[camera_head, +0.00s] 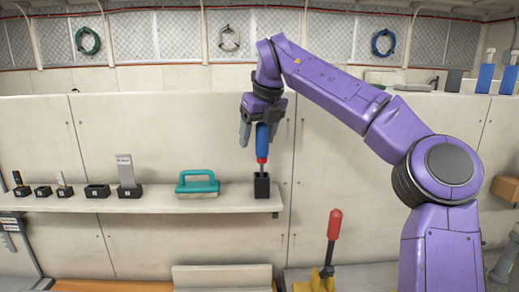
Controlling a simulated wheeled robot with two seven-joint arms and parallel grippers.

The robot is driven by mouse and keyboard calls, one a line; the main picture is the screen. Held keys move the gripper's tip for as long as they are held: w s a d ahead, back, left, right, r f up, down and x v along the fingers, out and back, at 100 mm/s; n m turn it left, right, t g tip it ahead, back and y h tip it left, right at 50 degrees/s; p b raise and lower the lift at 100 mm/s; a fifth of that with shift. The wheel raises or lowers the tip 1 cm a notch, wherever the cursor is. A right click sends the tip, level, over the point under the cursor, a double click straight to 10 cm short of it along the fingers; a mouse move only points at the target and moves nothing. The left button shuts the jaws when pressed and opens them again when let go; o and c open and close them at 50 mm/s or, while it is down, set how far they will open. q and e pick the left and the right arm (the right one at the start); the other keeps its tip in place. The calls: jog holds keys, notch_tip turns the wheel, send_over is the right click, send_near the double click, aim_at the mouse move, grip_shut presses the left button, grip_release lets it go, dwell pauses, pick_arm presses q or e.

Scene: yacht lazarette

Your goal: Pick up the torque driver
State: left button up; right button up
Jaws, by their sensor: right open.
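The torque driver (262,142) has a blue handle, a red collar and a thin metal shaft. It stands upright with the shaft's lower end at a small black holder (262,187) near the right end of the shelf. My right gripper (259,135) points down over the handle from above. Its grey fingers are open, one on the left of the blue handle and one on the right or behind it. The top of the handle is hidden by the gripper. I cannot tell whether the fingers touch the handle. My left gripper is not in view.
The shelf (150,205) also bears a teal-handled float (197,182) left of the holder and several black blocks farther left, one with a grey plate (125,170). A red-handled lever (334,225) stands lower right. The shelf is clear between float and holder.

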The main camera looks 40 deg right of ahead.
jog(key=shift+d+f, duration=0.1)
jog(key=shift+s+d, duration=0.1)
jog(key=shift+s, duration=0.25)
jog(key=shift+s+r, duration=0.2)
jog(key=shift+s, duration=0.05)
jog(key=shift+c, duration=0.8)
jog(key=c, duration=0.5)
jog(key=shift+w, duration=0.15)
grip_shut()
